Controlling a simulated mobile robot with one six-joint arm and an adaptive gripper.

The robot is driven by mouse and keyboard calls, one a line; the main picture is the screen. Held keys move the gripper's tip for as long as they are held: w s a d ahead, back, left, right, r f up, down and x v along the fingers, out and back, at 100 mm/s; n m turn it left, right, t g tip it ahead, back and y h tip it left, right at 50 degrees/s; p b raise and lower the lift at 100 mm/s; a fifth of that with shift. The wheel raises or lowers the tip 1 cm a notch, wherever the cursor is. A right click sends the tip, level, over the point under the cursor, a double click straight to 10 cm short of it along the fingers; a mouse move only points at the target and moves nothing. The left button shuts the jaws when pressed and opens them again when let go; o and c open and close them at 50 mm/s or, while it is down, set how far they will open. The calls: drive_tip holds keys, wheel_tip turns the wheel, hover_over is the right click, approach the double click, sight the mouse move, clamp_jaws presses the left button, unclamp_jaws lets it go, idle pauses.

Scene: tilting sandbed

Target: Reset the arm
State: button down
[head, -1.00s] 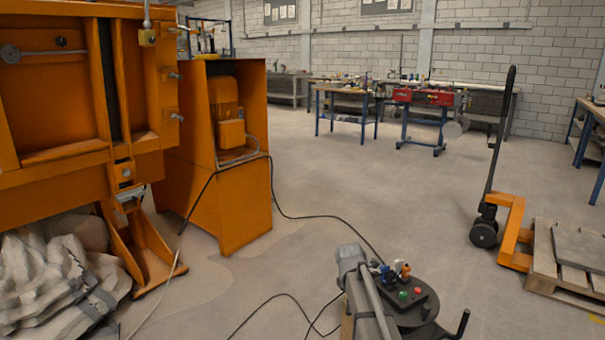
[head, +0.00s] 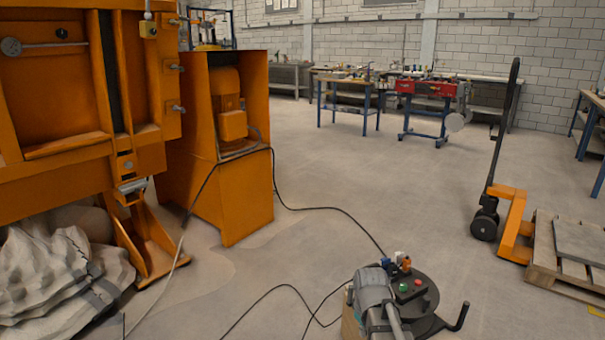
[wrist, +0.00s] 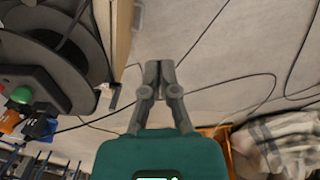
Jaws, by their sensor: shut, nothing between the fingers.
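My gripper (wrist: 159,75) shows in the wrist view, its two grey fingers together in front of the teal wrist body. It is shut and holds nothing. The pale floor and black cables lie behind the fingertips, with clear space around them. In the head view a grey part of my arm (head: 374,287) shows at the bottom, beside a black cable reel (head: 424,295). My gripper is not visible in the head view.
The reel (wrist: 75,55) is at the upper left of the wrist view, with a green button (wrist: 21,94). An orange machine (head: 75,180) and sacks (head: 50,270) stand left. A pallet jack (head: 510,215) and pallet (head: 570,255) are right. Mid-floor has only cables.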

drive_tip(key=s+m, duration=0.6)
drive_tip(key=s, duration=0.1)
wheel_tip(320, 180, up, 38)
drive_tip(key=p, duration=3.8)
drive_tip(key=shift+w+r+g, duration=0.2)
drive_tip(key=shift+w+g, duration=0.05)
drive_tip(key=shift+g, duration=0.05)
drive_tip(key=shift+d, duration=0.1)
